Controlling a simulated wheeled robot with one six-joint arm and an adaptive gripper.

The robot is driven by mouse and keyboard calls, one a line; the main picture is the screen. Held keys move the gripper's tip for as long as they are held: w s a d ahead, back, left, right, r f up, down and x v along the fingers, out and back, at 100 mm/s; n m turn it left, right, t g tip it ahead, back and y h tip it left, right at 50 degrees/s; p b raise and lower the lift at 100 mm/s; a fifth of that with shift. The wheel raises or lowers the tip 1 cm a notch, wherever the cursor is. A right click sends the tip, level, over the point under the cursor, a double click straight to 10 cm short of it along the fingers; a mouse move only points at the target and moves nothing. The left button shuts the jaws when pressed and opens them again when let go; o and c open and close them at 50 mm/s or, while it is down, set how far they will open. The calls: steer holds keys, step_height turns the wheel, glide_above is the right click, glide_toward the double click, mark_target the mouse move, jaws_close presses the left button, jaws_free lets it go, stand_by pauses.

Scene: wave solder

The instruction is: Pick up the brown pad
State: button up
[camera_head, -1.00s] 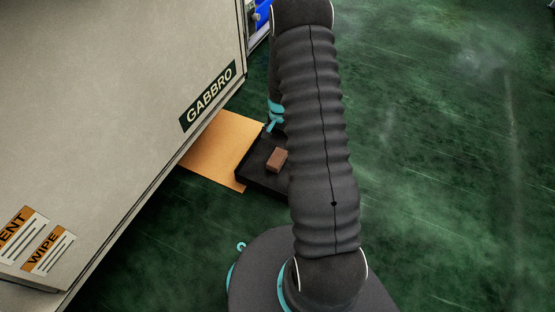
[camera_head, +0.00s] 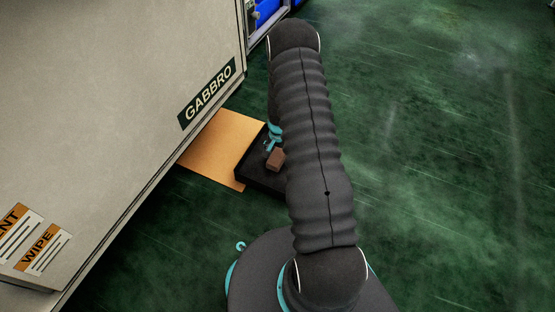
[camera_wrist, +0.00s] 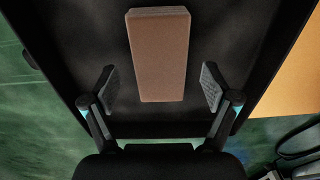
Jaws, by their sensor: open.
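The brown pad (camera_wrist: 160,55) is a small block lying in a dark tray (camera_wrist: 75,60). In the wrist view it stands in the upper middle, its near end between the two fingers of my gripper (camera_wrist: 157,88). The fingers are spread, with a gap on both sides of the pad. In the head view the pad (camera_head: 276,160) shows in the tray (camera_head: 254,180), partly hidden by my arm. My gripper (camera_head: 272,146) is just behind the pad there, mostly hidden by my arm.
An orange mat (camera_head: 216,148) lies on the green floor beside the tray. A large beige cabinet (camera_head: 110,100) marked GABBRO fills the left. A blue object (camera_head: 266,10) stands at the top behind it. The floor (camera_head: 450,180) to the right is clear.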

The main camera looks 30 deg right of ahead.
steer(key=shift+f, duration=0.95)
steer(key=c, duration=1.1)
steer(key=shift+c, duration=0.2)
